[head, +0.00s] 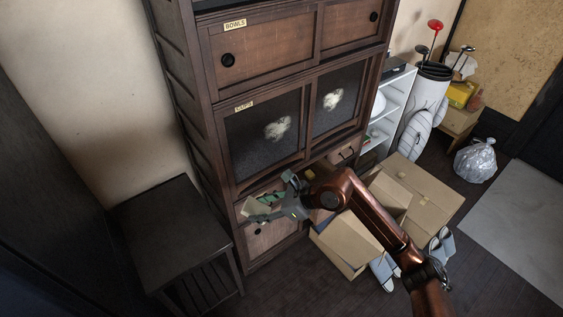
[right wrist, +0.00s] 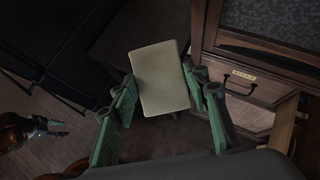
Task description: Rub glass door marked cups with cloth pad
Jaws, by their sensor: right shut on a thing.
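The glass door marked CUPS (head: 250,135) is the left of two dark glass doors in the middle of the wooden cabinet. Its label (head: 244,106) sits on the top of the frame, and a pale smudge (head: 277,128) shows on its glass. My right gripper (head: 270,203) is shut on a flat pale cloth pad (head: 254,207), below the door and apart from its glass. In the right wrist view the pad (right wrist: 161,78) sits between the green fingers. My left gripper (right wrist: 48,128) shows small at the left of that view, and its jaws are unclear.
The right glass door (head: 325,118) has a pale smudge too. A dark low table (head: 170,225) stands at left. Open cardboard boxes (head: 350,245) and slippers (head: 384,272) lie on the floor to the right.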

